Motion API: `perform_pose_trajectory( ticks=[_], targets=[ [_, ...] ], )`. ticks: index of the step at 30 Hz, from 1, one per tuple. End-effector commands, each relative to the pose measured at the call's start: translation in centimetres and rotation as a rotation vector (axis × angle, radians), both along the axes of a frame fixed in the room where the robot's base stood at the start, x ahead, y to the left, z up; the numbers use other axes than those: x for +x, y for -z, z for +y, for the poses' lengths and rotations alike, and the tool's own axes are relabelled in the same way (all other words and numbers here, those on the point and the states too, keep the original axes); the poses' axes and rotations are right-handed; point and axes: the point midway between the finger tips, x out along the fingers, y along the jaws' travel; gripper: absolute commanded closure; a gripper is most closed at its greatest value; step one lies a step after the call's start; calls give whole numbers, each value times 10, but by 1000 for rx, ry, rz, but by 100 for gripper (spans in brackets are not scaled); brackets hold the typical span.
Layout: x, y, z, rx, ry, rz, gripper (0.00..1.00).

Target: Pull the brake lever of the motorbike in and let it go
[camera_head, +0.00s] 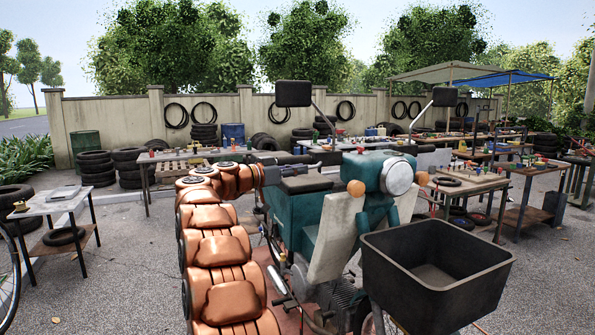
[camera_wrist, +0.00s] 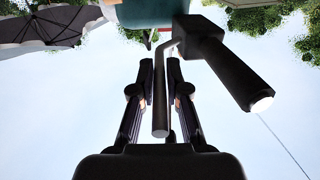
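The teal motorbike (camera_head: 372,173) stands in the middle of the head view with a round headlight and two mirrors. In the wrist view its dark brake lever (camera_wrist: 160,105) runs from a bend near the handlebar grip (camera_wrist: 236,75) to a rounded free end. My gripper (camera_wrist: 159,65) has its two dark fingers close together, one on each side of the lever. Whether both pads touch the lever is hard to tell. In the head view my gripper (camera_head: 291,171) is at the handlebar's left end, small and dark, and the lever cannot be made out there.
A black basket (camera_head: 475,268) stands at the front right of the bike. The left mirror (camera_head: 293,93) rises just above my gripper. A small table (camera_head: 62,203) is at the left. Tables with tools and stacked tyres (camera_head: 97,168) line the back wall.

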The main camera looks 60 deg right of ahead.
Motion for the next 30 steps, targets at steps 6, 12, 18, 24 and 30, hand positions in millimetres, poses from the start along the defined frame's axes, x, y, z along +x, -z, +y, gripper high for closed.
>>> perform_pose_trajectory(
  ticks=[6,12,18,24,30],
  targets=[
    [0,0,0,0,0,0,100],
    [0,0,0,0,0,0,100],
    [0,0,0,0,1,0,100],
    [2,-3,0,3,12,0,100],
    [6,-4,-2,6,48,1,100]
  ],
)
